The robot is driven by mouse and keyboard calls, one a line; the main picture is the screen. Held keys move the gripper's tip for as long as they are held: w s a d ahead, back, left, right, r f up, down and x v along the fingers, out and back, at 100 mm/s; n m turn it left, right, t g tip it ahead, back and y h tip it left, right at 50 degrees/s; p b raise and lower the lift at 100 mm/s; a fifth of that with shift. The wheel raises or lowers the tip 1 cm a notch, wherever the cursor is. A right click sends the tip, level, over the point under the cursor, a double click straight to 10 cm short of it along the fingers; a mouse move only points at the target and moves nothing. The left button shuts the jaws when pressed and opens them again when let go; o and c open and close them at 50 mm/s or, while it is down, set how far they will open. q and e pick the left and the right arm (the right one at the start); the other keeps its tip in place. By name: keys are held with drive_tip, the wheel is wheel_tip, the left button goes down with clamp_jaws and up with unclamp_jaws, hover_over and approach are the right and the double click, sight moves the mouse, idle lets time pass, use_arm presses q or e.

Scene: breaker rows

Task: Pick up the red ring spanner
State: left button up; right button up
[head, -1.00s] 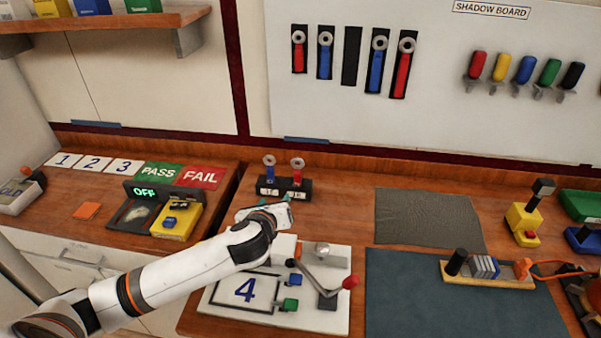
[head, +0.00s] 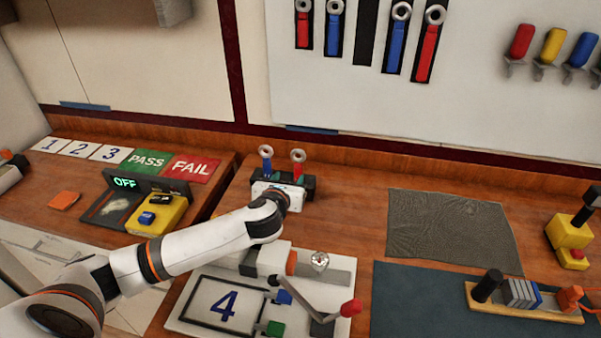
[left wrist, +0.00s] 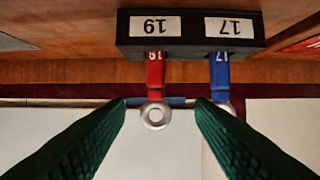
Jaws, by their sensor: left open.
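A red ring spanner (head: 298,164) stands ring-up in a black holder (head: 310,184), to the right of a blue one (head: 266,158). In the left wrist view, which is upside down, the red spanner (left wrist: 155,76) is by label 19 and the blue spanner (left wrist: 219,75) by label 17. My left gripper (left wrist: 162,108) is open, its green fingers either side of the red spanner's ring, with the blue ring close to one fingertip. I cannot tell the depth between fingers and ring. In the head view its fingers are hidden behind its white body. My right gripper is not in view.
Red and blue spanners (head: 427,45) hang on the shadow board (head: 480,100) behind. A white plate marked 4 (head: 195,318) with a red-knobbed lever (head: 350,308) lies below my left arm. A grey mat (head: 450,230) lies to the right.

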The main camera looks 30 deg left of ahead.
sight(298, 168)
use_arm(q)
drive_tip(key=x, duration=0.4)
drive_tip(key=shift+w, duration=0.2)
drive_tip(key=shift+d+f+p+x, duration=0.15)
drive_tip(key=shift+p+x, duration=0.1)
drive_tip(key=shift+x, duration=1.15)
drive_tip(key=shift+d+f+p+x, duration=0.15)
drive_tip(key=shift+p+x, duration=0.1)
drive_tip(key=shift+x, duration=1.2)
drive_tip(key=shift+r, duration=0.15)
drive_tip(key=shift+c, duration=0.2)
clamp_jaws()
